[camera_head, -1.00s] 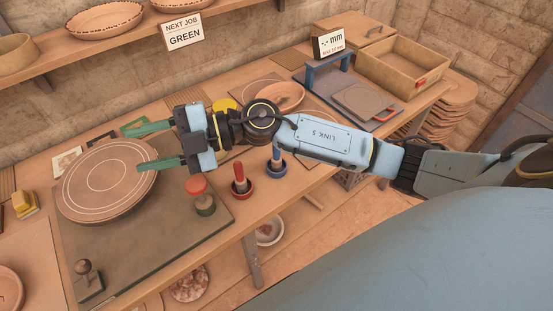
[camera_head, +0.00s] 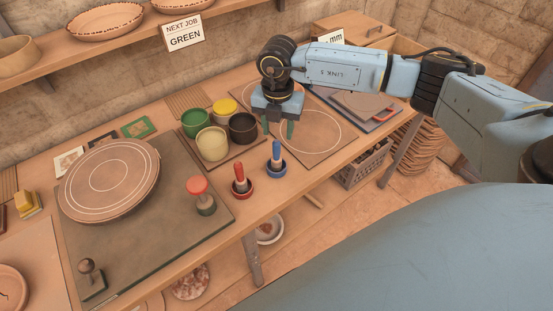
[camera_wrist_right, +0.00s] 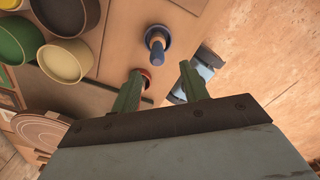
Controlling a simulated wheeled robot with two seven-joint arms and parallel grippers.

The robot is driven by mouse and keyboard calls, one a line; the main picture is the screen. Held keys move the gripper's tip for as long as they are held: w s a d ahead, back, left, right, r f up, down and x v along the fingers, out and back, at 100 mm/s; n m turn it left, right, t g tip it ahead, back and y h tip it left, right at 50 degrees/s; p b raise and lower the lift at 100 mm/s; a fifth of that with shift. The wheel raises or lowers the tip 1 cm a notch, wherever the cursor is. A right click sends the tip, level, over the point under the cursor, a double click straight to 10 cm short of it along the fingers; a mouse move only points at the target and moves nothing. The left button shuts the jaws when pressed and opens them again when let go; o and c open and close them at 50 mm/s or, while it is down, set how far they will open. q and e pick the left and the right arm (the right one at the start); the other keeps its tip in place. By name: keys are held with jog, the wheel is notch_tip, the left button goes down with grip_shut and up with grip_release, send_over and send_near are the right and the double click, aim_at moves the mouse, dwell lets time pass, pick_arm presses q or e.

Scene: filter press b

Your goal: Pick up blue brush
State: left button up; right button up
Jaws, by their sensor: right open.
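The blue brush (camera_head: 276,152) stands upright in a small round blue holder (camera_head: 276,170) near the front edge of the wooden table. It also shows in the right wrist view (camera_wrist_right: 157,48), beyond the fingertips. My right gripper (camera_head: 278,132) is open and empty, its green fingers pointing down just above and behind the brush. In the right wrist view the gripper (camera_wrist_right: 162,80) has its two fingers apart, with the brush's tip showing between and ahead of them. My left gripper is not in view.
A red brush (camera_head: 239,178) in its own holder stands close to the left. Green (camera_head: 196,123), cream (camera_head: 212,144), dark (camera_head: 243,128) and yellow (camera_head: 224,107) pots stand behind it.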

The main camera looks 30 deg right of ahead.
aim_at(277, 141)
jog(key=f, duration=0.7)
jog(key=shift+w+f+p, duration=0.2)
jog(key=shift+f+p, duration=0.15)
jog(key=shift+p, duration=0.05)
grip_shut()
